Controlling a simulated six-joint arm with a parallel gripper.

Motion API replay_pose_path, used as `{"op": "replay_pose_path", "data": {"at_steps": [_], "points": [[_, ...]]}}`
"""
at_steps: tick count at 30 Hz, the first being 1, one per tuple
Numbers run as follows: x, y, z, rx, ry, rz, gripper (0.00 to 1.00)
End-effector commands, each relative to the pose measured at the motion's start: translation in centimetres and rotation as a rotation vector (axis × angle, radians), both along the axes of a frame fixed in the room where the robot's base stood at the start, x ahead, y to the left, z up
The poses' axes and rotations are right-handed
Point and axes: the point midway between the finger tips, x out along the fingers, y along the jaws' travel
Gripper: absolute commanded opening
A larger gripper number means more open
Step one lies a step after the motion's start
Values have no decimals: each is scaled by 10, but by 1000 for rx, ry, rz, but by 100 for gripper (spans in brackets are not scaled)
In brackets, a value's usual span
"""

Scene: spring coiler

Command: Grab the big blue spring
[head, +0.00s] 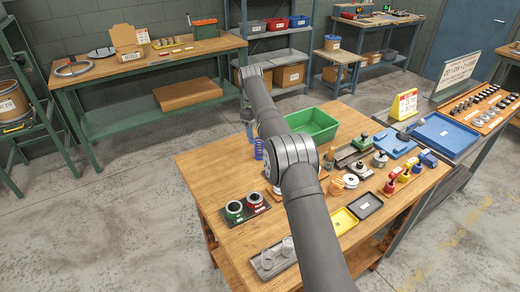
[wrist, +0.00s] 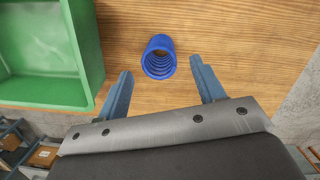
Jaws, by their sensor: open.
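The big blue spring (wrist: 158,57) is a blue coil on the wooden table, and the wrist view looks into its open end. It stands beyond the fingertips, in line with the gap between them. In the head view the blue spring (head: 259,149) is partly covered by my arm. My gripper (wrist: 160,77) is open, with one blue-grey finger on either side of the gap and nothing between them. In the head view my gripper (head: 248,128) is small and partly hidden behind my arm.
A green bin (wrist: 88,50) stands close to the left finger in the wrist view; the head view shows the green bin (head: 315,124) at the table's back. Bare wood (wrist: 250,30) surrounds the spring's right side.

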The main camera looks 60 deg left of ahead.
Motion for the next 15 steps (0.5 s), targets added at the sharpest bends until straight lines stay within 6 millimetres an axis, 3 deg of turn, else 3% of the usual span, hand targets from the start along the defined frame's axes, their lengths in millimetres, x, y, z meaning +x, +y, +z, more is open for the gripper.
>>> {"op": "replay_pose_path", "data": {"at_steps": [8,15], "points": [[1,-4,-21,0,0,0,62],[3,-9,-58,-1,0,-1,62]]}}
